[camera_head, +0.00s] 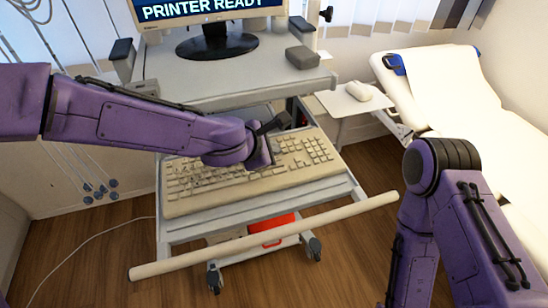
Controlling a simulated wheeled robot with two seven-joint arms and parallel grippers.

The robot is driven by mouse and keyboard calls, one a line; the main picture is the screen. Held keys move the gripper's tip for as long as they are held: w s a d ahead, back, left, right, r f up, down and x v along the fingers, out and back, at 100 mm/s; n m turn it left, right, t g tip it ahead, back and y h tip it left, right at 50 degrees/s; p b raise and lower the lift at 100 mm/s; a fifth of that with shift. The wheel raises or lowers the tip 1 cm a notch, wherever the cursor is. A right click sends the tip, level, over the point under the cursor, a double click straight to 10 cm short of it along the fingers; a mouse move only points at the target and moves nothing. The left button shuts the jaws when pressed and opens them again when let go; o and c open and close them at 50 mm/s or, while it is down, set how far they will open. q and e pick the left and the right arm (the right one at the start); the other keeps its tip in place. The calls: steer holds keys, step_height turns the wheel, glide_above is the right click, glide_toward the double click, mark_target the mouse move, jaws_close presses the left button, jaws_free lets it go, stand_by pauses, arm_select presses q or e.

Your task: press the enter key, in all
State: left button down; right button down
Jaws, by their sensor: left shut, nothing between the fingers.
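A beige keyboard (215,194) lies on the tray of a grey cart, below the monitor. My left arm reaches in from the left across the keyboard. My left gripper (269,160) is shut and empty, over the keyboard right of its middle. The gap between its tips and the keys is too small to judge. The enter key cannot be made out; the gripper and wrist cover part of the keys around there. My right arm bends downward at the right, and its gripper is outside the picture.
The monitor (225,45) reads "PRINTER READY" on the cart's upper shelf, with a dark grey box (302,58) to its right. A pale bar (262,237) runs along the cart's front. A white mouse (359,91) rests on a side shelf near a white couch (455,85).

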arm_select(q)
steer(key=shift+f+b, duration=0.3)
steer(key=shift+f, duration=0.15)
